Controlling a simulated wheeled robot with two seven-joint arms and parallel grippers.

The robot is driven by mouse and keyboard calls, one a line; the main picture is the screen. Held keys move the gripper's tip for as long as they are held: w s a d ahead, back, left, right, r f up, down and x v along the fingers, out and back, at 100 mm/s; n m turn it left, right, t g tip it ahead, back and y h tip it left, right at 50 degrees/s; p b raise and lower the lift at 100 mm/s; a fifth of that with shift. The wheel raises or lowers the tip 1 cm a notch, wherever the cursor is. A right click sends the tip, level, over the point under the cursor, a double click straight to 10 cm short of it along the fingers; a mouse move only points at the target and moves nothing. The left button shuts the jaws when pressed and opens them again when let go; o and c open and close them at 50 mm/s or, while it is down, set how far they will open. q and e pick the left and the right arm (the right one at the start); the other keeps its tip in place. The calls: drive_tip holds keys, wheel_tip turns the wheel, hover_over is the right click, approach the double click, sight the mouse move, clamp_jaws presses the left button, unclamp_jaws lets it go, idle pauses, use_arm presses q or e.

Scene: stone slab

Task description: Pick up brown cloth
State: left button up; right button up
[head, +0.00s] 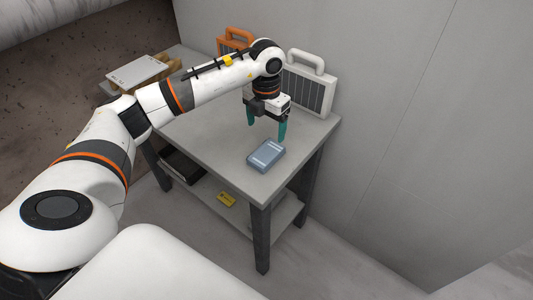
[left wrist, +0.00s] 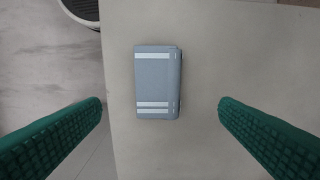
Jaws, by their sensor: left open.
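No brown cloth shows in either view. A blue-grey, flat rectangular item with white stripes, perhaps a folded cloth (head: 266,155), lies on the grey slab-topped table (head: 205,145) near its front right edge. It also shows in the left wrist view (left wrist: 158,82), between and beyond the fingertips. My left gripper (head: 267,129) points down over the table, its green fingers open and empty. It is just behind the blue-grey item in the head view and apart from it. My right gripper is not in view.
A white panelled case with a handle (head: 311,86) and an orange case (head: 234,42) stand at the table's back, near the wall. The tabletop around the blue-grey item is clear.

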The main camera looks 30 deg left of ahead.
use_arm(q)
hover_over(266, 151)
wheel_tip(266, 151, down, 5)
drive_tip(key=shift+r+p, duration=0.15)
drive_tip(key=shift+p, duration=0.15)
wheel_tip(266, 151, down, 4)
drive_tip(key=shift+f+p, duration=0.1)
drive_tip(key=shift+p, duration=0.5)
drive_tip(key=shift+f, duration=0.55)
drive_tip(key=c, duration=1.1)
wheel_tip(266, 151, up, 10)
drive_tip(key=shift+r+b, duration=0.1)
drive_tip(key=shift+b, duration=0.6)
drive_tip(key=o, duration=0.5)
drive_tip(key=c, duration=0.4)
